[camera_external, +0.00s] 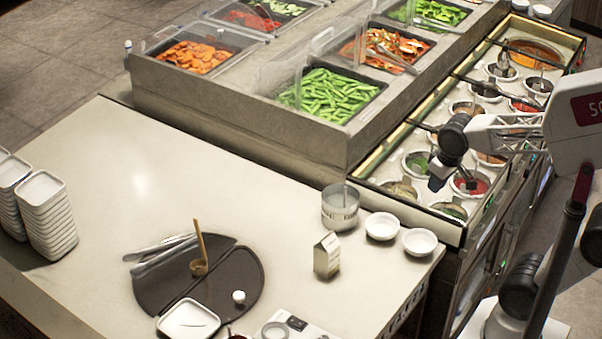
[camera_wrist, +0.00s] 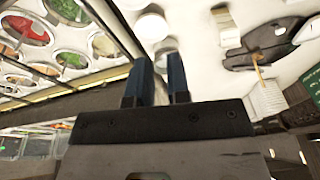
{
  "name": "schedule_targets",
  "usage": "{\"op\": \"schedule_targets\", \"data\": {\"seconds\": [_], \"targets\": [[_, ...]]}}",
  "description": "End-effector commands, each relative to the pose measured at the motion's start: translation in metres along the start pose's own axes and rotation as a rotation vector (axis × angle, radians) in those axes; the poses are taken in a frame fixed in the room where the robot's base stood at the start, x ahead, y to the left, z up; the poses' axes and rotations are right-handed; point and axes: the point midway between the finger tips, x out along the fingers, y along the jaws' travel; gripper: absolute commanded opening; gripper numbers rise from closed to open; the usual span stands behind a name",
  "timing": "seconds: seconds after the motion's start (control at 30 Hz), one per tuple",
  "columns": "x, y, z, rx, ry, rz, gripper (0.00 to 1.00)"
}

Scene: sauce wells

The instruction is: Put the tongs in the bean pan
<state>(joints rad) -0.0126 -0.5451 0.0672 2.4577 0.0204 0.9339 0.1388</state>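The silver tongs (camera_external: 160,253) lie on the left counter, partly over the edge of a dark round mat (camera_external: 240,262). The bean pan (camera_external: 330,97) is a rectangular well of green beans in the raised bar, with a clear cover raised at its left side. My gripper (camera_external: 438,178) hangs above the sauce wells, to the right of the bean pan and far from the tongs. In the wrist view my gripper's two dark fingers (camera_wrist: 160,84) stand apart with nothing between them. The mat also shows there (camera_wrist: 268,42), but I cannot make out the tongs clearly.
A wooden-handled ladle (camera_external: 200,245) and a white square dish (camera_external: 188,319) are by the mat. A carton (camera_external: 326,255), a metal pot (camera_external: 340,207) and white bowls (camera_external: 382,226) stand on the counter's right. Stacked dishes (camera_external: 48,215) are at left. The middle counter is clear.

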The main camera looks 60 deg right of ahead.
Motion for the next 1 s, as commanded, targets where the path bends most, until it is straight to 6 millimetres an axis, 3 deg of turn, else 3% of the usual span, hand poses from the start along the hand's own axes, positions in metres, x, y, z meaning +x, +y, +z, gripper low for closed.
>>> {"op": "schedule_targets", "data": {"seconds": [0.47, 1.0], "targets": [[0.000, -0.046, -0.110, 0.254, -0.028, -0.055, 0.17], [0.026, -0.109, -0.229, 0.545, -0.078, -0.105, 0.17]]}}
